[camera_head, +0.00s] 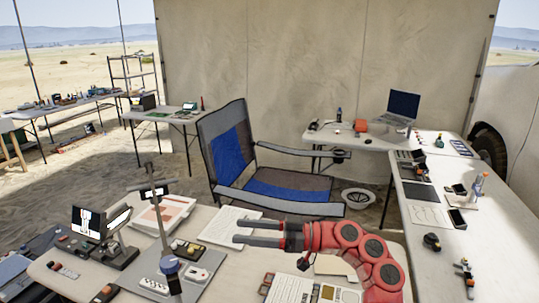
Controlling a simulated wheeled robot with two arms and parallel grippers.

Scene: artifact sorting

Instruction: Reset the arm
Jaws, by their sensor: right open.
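My red right arm (345,240) comes in from the lower right and reaches left over the near table (225,270). Its gripper (240,231) has two grey fingers, parallel and apart, pointing left. Nothing shows between the fingers. They are above white papers (229,222) on the table; I cannot tell the exact height. My left arm and gripper do not show.
A thin upright stand (160,225) is left of the gripper, near a small lit screen (88,222). A blue folding chair (230,140) stands behind the table. A white table (447,275) with small tools is at right.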

